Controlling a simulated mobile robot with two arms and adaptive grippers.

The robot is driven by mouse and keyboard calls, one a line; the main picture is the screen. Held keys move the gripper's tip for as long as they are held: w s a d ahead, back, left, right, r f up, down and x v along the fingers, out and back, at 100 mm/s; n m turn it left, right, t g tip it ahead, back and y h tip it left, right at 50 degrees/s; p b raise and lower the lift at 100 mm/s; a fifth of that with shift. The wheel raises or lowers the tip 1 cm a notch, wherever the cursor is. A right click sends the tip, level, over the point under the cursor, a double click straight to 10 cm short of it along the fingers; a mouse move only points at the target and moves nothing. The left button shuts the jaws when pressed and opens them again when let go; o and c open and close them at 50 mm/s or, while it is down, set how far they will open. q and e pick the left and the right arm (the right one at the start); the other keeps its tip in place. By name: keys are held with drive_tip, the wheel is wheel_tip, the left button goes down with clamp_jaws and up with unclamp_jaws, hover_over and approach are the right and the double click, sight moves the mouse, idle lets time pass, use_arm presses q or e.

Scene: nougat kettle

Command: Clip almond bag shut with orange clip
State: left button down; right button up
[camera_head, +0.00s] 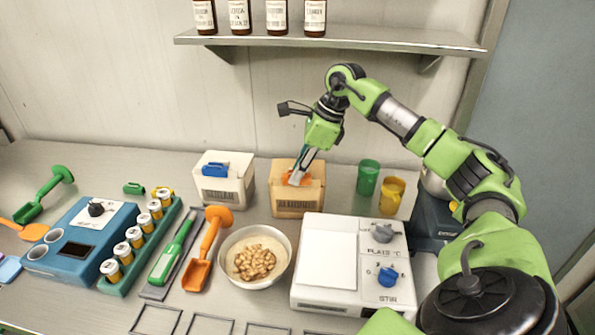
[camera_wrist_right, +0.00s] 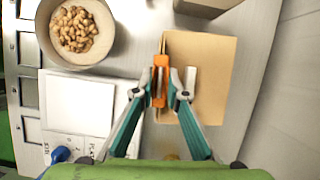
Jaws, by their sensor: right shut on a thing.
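A tan bag (camera_head: 299,204) with a barcode-like label stands at the back middle of the counter. Its wording is too small to read, so I cannot tell from it whether this is the almond bag. My right gripper (camera_head: 296,178) reaches down to its top and is shut on the orange clip (camera_head: 289,180). In the right wrist view, the orange clip (camera_wrist_right: 160,78) sits between the fingertips, over the edge of the tan bag (camera_wrist_right: 210,85). I cannot tell whether the clip grips the bag's top. My left gripper is not in view.
A white bag (camera_head: 228,190) with a blue clip (camera_head: 214,169) stands left of the tan bag. A bowl of nuts (camera_head: 255,259) and a white hotplate (camera_head: 330,260) stand in front. Green (camera_head: 368,176) and yellow (camera_head: 392,195) cups stand right. A shelf (camera_head: 330,40) hangs above.

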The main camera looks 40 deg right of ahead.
drive_tip(key=shift+f, duration=0.2)
idle(0.6)
drive_tip(key=o, duration=0.9)
drive_tip(key=shift+o, duration=0.2)
drive_tip(key=o, duration=0.5)
drive_tip(key=shift+o, duration=0.2)
drive_tip(key=shift+r+p, duration=3.1)
drive_tip(key=shift+r, duration=0.5)
